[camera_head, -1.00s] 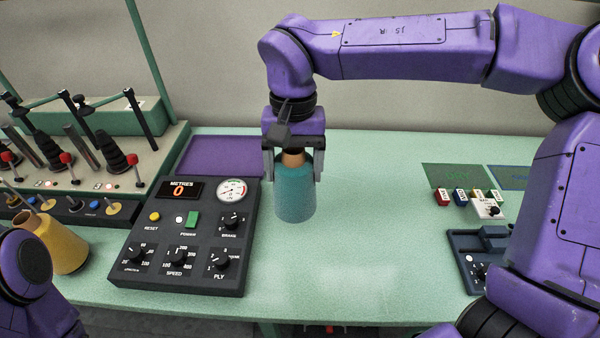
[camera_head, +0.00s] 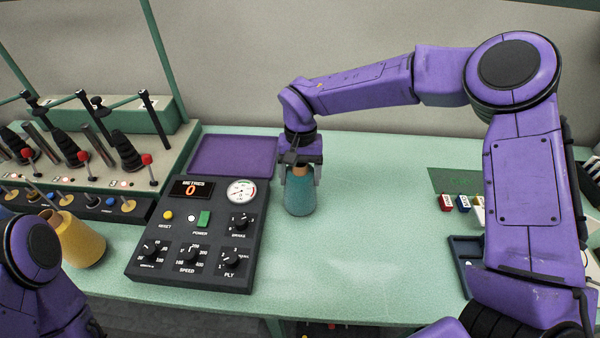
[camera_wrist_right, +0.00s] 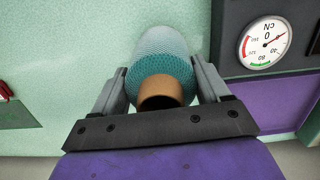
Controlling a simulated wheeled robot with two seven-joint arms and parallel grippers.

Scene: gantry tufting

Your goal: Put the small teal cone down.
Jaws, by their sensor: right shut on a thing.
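The small teal cone (camera_head: 300,197) stands upright on or just above the pale green table, right of the dark control console; I cannot tell whether its base touches. Its tan core tip points up between my right gripper's fingers. My right gripper (camera_head: 300,174) comes down from above and is shut on the cone near its top. In the right wrist view the cone (camera_wrist_right: 162,50) sits between both fingers of the gripper (camera_wrist_right: 160,82), its wide end away from the camera. Of my left arm only a purple link shows at the lower left; its gripper is out of view.
The console (camera_head: 150,262) with dials and gauge stands close left of the cone. Small coloured blocks (camera_head: 446,203) lie right. The table's middle is clear.

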